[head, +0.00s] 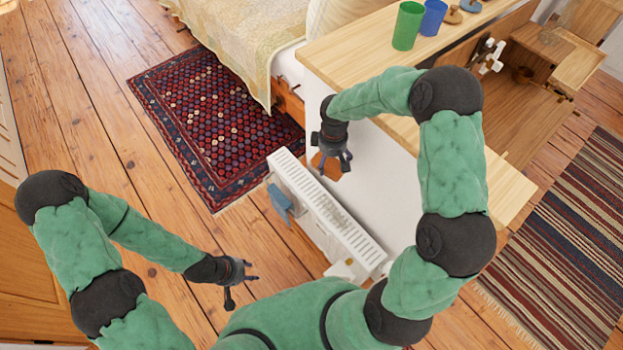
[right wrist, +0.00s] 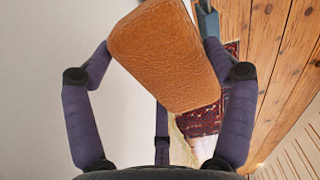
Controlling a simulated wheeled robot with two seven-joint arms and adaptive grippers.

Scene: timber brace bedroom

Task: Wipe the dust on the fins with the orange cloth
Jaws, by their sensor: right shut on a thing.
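The orange cloth (head: 327,167) looks like a thick, block-like pad. My right gripper (head: 333,160) is shut on it, above the far end of the white radiator (head: 362,240). In the right wrist view the cloth (right wrist: 165,58) sits between the fingers. The radiator's slotted top forms the fins (head: 300,183). A greyish dust patch (head: 336,212) shows around the middle of that top. The cloth appears apart from the fins. My left gripper (head: 242,289) is open and empty over the floor, left of the radiator.
A blue object (head: 280,204) is at the radiator's left side. A white wall or panel and a wooden top (head: 350,45) stand close on the right, with a green cup (head: 408,26) and a blue cup (head: 433,17). The floor and red rug (head: 215,125) on the left are open.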

